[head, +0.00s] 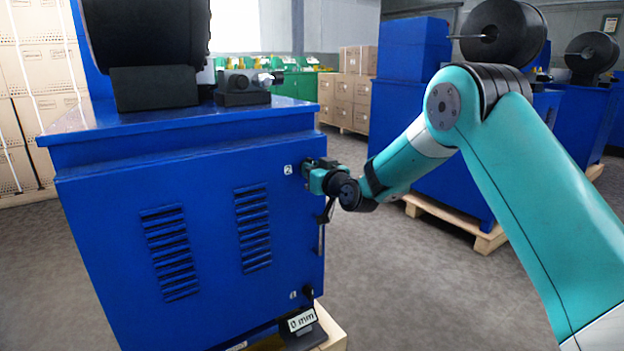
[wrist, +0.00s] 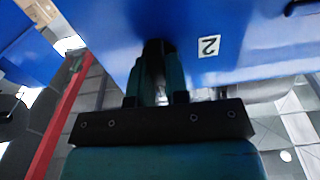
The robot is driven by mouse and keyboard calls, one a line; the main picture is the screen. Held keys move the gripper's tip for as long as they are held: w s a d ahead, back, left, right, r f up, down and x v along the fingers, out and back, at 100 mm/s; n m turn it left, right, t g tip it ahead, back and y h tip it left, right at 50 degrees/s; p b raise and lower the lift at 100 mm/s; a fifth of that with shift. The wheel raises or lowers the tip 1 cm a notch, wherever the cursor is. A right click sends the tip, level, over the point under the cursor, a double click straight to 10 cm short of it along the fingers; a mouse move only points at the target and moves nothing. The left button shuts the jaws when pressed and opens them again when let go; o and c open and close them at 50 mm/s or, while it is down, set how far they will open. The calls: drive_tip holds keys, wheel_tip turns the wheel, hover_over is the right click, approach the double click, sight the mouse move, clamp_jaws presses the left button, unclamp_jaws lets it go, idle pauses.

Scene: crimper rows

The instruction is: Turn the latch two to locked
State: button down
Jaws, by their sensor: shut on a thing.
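The blue cabinet (head: 110,230) has a door with a small white label "2" (head: 288,170) near its upper right corner. My gripper (head: 307,174) is at the door's right edge, just right of that label, and is shut on latch two. In the wrist view my gripper (wrist: 158,75) has its fingers close together around the dark latch two (wrist: 156,46), beside the label "2" (wrist: 208,46). The fingers hide most of the latch, so I cannot tell its turn angle.
A lower black latch (head: 308,291) sits by a label "1" (head: 293,295). Another blue machine (head: 425,150) stands behind my arm. Grey floor (head: 390,290) is free at the right.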

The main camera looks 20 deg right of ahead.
drive_tip(key=shift+n, duration=0.4)
drive_tip(key=c, duration=1.1)
unclamp_jaws()
drive_tip(key=b+v, duration=0.4)
drive_tip(key=v, duration=1.3)
drive_tip(key=shift+s, duration=0.2)
